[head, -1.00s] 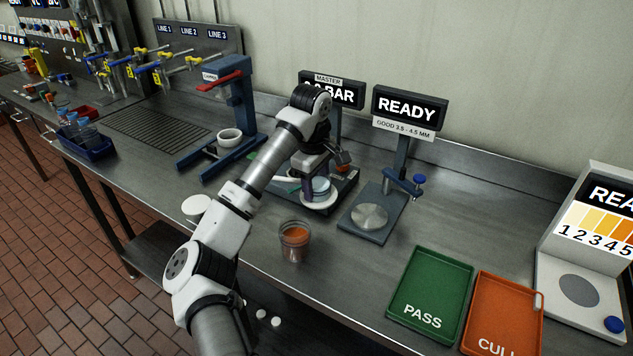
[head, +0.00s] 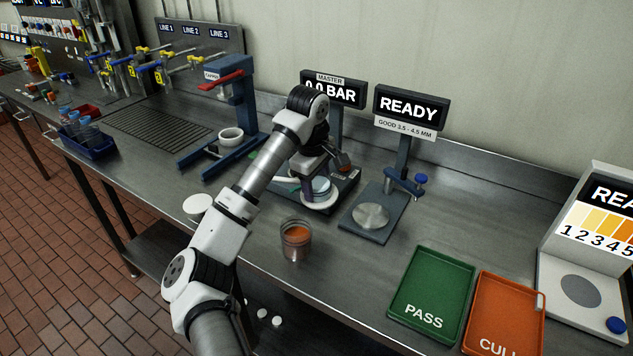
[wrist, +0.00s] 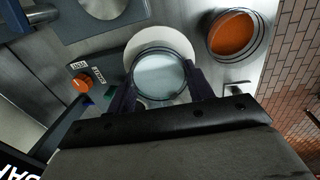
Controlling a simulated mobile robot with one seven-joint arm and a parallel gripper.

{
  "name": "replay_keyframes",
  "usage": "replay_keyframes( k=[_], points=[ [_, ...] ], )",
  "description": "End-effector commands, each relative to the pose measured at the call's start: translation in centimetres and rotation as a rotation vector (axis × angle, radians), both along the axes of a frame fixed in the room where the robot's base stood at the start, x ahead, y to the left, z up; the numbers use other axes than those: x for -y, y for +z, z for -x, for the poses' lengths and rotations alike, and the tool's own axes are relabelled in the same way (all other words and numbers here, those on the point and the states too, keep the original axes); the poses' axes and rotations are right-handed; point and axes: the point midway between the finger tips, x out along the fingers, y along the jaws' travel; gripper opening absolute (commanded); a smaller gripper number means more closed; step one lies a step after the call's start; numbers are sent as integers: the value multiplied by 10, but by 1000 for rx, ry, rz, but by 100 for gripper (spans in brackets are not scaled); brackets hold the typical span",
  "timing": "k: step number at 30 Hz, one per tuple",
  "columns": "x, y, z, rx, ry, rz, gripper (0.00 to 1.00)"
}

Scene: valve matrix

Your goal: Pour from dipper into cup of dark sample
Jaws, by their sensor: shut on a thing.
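A clear cup with orange-brown contents (head: 296,238) stands upright near the bench's front edge. It also shows at the upper right of the wrist view (wrist: 233,35). My gripper (head: 311,186) is over the master gauge station. In the wrist view its two fingers (wrist: 160,82) are on either side of a clear round jar (wrist: 160,74) with pale contents or a pale lid, and are shut on it. The jar is upright over a white disc (wrist: 160,45); I cannot tell whether it touches the disc. I cannot make out a dipper.
The master gauge (head: 333,90) reads 0.0 BAR. A READY gauge (head: 408,107) stands to its right. A green PASS tray (head: 430,292) and an orange tray (head: 505,312) lie front right. A blue press (head: 238,110) stands left. A white lid (head: 197,206) lies near the front edge.

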Motion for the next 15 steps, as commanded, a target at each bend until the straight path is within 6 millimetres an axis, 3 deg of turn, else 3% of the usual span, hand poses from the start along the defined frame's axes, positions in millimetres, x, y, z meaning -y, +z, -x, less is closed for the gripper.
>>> replay_keyframes(
  k=[15],
  points=[
    [-2,1,2,22,0,16,26]
  ],
)
